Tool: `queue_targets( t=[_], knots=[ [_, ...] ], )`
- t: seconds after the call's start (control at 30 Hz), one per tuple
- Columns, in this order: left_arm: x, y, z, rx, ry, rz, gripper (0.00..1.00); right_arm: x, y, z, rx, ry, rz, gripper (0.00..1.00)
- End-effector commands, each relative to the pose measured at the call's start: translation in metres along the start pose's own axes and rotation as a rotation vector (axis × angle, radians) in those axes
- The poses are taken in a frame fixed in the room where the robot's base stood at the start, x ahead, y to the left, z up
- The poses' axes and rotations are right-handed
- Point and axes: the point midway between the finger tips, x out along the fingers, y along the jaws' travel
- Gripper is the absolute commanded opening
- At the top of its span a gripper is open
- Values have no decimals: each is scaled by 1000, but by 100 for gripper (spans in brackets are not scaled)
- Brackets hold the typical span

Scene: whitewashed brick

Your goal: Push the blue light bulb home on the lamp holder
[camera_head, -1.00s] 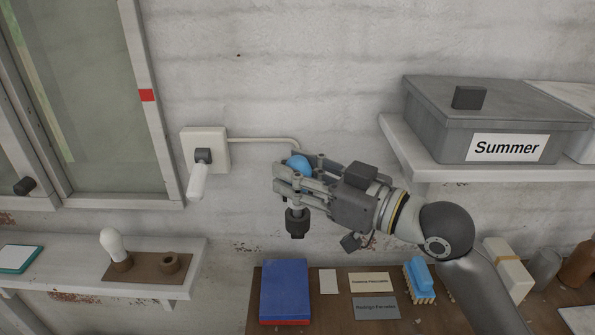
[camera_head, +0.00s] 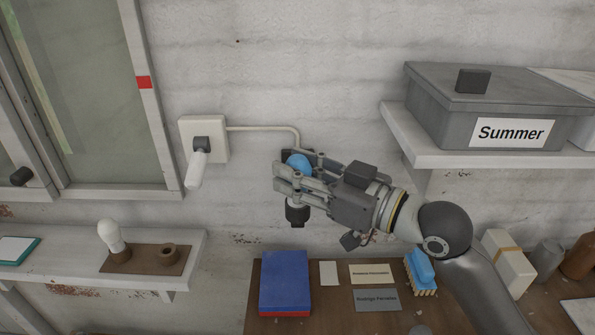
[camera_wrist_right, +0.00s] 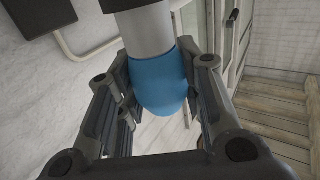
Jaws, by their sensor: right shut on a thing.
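The blue light bulb (camera_head: 298,164) is between the fingers of my right gripper (camera_head: 288,178), in front of the wall. The gripper is shut on it. In the right wrist view, the blue bulb (camera_wrist_right: 160,85) sits between both fingers, and its pale grey neck (camera_wrist_right: 148,32) runs up to a dark part at the top edge. The black lamp holder (camera_head: 297,215) is directly below the gripper, in line with the bulb. My left gripper is not in view.
A cable (camera_head: 262,128) runs from the wall plate (camera_head: 217,130) to behind my gripper. Below are a blue book (camera_head: 285,282), cards and a brush (camera_head: 420,270). A white bulb (camera_head: 110,236) stands on the left shelf. A grey box (camera_head: 480,105) sits at upper right.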

Motion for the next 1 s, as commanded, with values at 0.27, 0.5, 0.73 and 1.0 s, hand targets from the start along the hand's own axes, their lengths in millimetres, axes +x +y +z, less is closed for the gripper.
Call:
queue_targets(
  t=[0.27,0.5,0.73,1.0],
  knots=[
    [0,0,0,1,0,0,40,0,0,2,3,-6,-1,60],
    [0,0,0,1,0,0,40,0,0,2,2,-5,-1,60],
    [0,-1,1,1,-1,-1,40,-11,1,2,2,-5,2,60],
    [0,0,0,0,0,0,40,-55,1,3,0,-9,3,60]
  ],
)
